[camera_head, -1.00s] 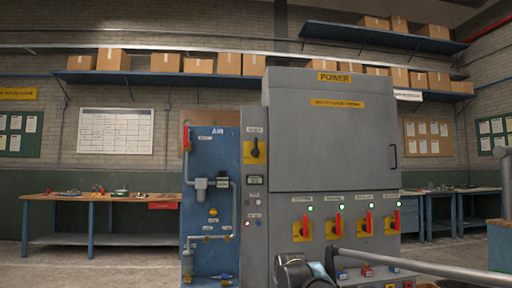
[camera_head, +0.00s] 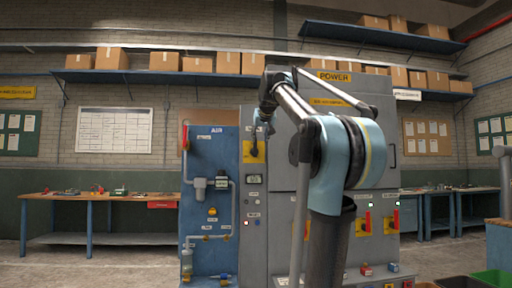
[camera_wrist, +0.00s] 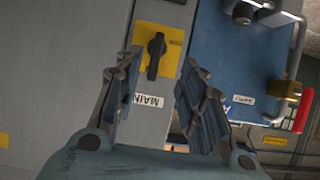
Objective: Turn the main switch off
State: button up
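The main switch (camera_wrist: 155,56) is a black rotary handle on a yellow plate (camera_wrist: 177,45), next to a label reading MAIN (camera_wrist: 148,101) in the wrist view. Its handle lies roughly up and down in that picture. In the head view its yellow plate (camera_head: 246,153) is on the narrow grey panel, partly hidden by my gripper. My gripper (camera_wrist: 160,64) is open and empty, in front of the panel. Its two fingers appear on either side of the handle and label; whether they touch the handle I cannot tell.
The blue AIR panel (camera_head: 208,162) with pipes adjoins on the left. The floor at left is clear.

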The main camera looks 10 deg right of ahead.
aim_at(255, 147)
notch_tip(255, 147, up, 5)
jog(key=w+t, duration=0.1)
jog(key=w, duration=0.1)
jog(key=x, duration=1.7)
jog(key=shift+f, duration=0.25)
